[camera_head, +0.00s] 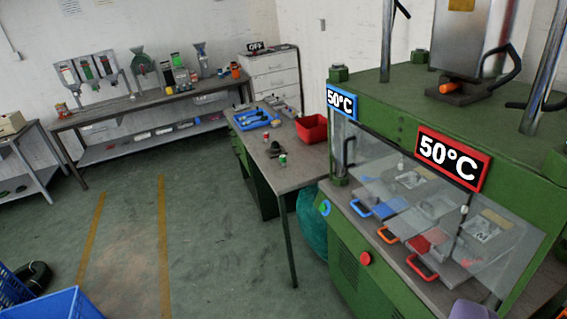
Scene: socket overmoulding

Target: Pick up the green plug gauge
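A small cylinder with a green part and a pale part (282,160) stands on the grey desk (300,178) in the middle of the view. It may be the green plug gauge, but it is too small to be sure. A similar small red and pale piece (266,136) stands farther back on the desk. A dark object (273,150) lies between them. My gripper's fingers do not show in this view, so their state is hidden.
A green press (385,135) with a clear guard fills the right side. A red bin (312,128) and a blue tray (240,122) sit on the desk. A workbench (120,107) lines the back wall. Blue crates (55,305) stand lower left. The green floor (215,230) between is open.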

